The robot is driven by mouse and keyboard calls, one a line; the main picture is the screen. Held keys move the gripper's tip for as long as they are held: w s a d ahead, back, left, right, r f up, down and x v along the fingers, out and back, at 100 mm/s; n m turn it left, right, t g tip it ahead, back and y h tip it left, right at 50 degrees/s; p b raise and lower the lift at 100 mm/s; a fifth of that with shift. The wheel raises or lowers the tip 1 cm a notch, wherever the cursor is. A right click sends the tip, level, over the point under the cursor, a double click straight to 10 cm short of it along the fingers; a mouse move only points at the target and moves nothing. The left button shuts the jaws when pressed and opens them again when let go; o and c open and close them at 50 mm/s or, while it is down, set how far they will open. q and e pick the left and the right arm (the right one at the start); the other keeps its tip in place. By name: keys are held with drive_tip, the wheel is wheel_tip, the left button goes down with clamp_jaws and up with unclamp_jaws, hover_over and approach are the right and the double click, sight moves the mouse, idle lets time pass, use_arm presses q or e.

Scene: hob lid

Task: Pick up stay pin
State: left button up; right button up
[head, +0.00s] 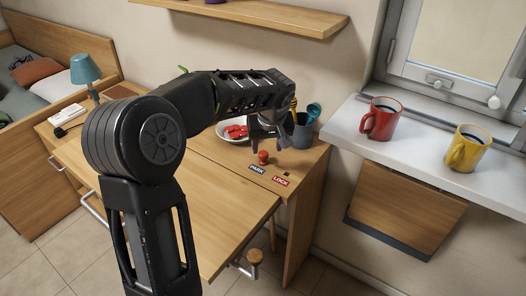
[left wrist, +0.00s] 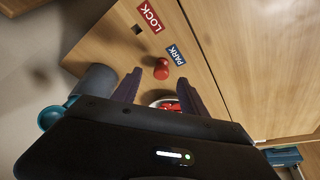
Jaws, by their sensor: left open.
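The stay pin looks to be the small red-knobbed peg (head: 263,157) standing on the wooden worktop, beside the blue PARK label (head: 257,169) and the red LOCK label (head: 281,181). In the left wrist view the red peg (left wrist: 161,69) stands ahead of the fingertips, near the PARK label (left wrist: 176,55). My left gripper (head: 280,145) is open and empty, just above and behind the peg in the head view. In the left wrist view its two fingers (left wrist: 158,85) point toward the peg from either side, apart from it. My right gripper is not in view.
A dark hole (left wrist: 137,29) lies by the LOCK label (left wrist: 150,17). A bowl with red things (head: 233,131) and a grey cup with utensils (head: 303,130) stand close behind the gripper. Red (head: 381,119) and yellow (head: 467,149) mugs stand on the windowsill. A shelf hangs above.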

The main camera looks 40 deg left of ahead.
sight(264, 155)
use_arm(q)
drive_tip(key=shift+w+a+f, duration=0.2)
drive_tip(key=shift+a+f, duration=0.15)
drive_tip(key=shift+f, duration=0.15)
drive_tip(key=shift+w+a+f, duration=0.15)
drive_tip(key=shift+a+f, duration=0.2)
drive_tip(key=shift+f, duration=0.15)
drive_tip(key=shift+x, duration=2.65)
drive_tip(key=shift+c, duration=0.5)
clamp_jaws()
